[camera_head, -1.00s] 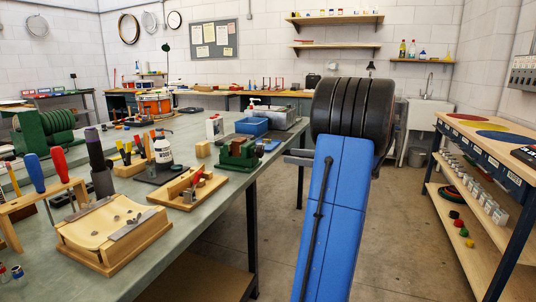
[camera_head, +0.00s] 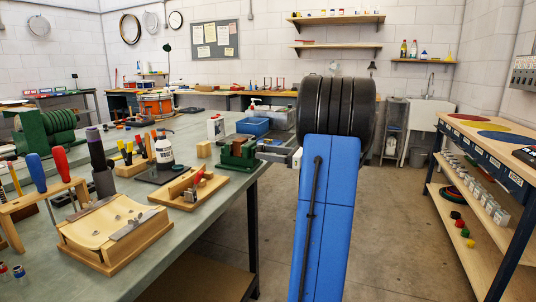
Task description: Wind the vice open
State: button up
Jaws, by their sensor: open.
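The small green vice (camera_head: 238,151) stands on the right edge of the grey-green bench top (camera_head: 215,132). My gripper (camera_head: 266,150) is at the right end of the vice, just off the bench edge, pointing left at it. It is open. The vice's screw and handle are too small and too hidden by the gripper to make out. I cannot tell whether the fingers touch the handle or are around it. My blue arm link and black joint fill the right middle of the view.
A blue tub (camera_head: 252,126) stands just behind the vice. A wooden board with a small tool (camera_head: 189,187), a white bottle (camera_head: 164,149) and a wooden block (camera_head: 204,149) are close on its left and front. The floor (camera_head: 405,230) right of the bench is clear up to the shelf rack (camera_head: 488,160).

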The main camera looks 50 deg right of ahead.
jog(key=c, duration=1)
jog(key=shift+c, duration=0.2)
jog(key=shift+n, duration=14)
